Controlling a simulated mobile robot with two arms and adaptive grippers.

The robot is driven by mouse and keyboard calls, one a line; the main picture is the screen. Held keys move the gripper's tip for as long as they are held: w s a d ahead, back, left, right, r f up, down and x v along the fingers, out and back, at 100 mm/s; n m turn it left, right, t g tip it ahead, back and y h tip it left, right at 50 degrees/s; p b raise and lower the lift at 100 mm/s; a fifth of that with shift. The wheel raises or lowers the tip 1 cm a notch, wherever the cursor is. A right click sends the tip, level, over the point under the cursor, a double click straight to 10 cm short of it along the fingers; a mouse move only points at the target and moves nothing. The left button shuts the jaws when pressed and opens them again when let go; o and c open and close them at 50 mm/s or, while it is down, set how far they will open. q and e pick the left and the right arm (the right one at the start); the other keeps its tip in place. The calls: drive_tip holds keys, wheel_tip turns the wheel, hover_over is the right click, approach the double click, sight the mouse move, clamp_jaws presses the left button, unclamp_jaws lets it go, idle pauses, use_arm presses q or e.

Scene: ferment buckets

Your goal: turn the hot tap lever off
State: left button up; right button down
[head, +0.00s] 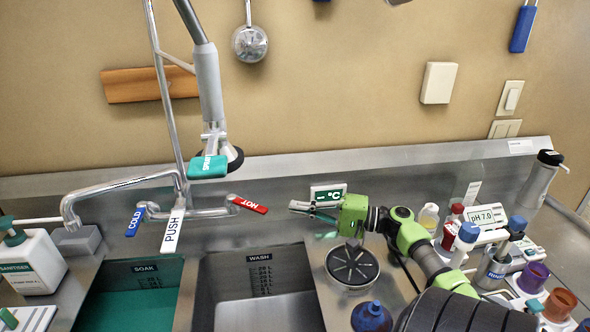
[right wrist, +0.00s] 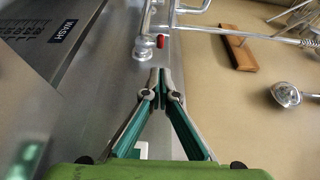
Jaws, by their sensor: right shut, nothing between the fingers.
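The hot tap lever (head: 249,204) is red and marked HOT. It sticks out to the right from the right end of the tap body (head: 210,211), angled slightly down. In the right wrist view the red lever (right wrist: 160,41) shows small, beyond the fingertips. My right gripper (head: 293,207) is to the right of the lever, apart from it, with its fingers pointing left. Its fingertips (right wrist: 158,74) are together with nothing between them. The blue cold lever (head: 135,221) is at the tap's left end. My left gripper is not in view.
A white PUSH lever (head: 172,231) and a hanging spray head (head: 208,167) are left of the hot lever. The wash basin (head: 262,285) and the teal soak basin (head: 130,295) lie below. A round drain-like disc (head: 352,266) and several bottles are under and right of my right arm.

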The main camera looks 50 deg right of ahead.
sight(246, 204)
drive_tip(key=x, duration=0.8)
drive_tip(key=shift+b, duration=0.3)
drive_tip(key=shift+w+a, duration=0.1)
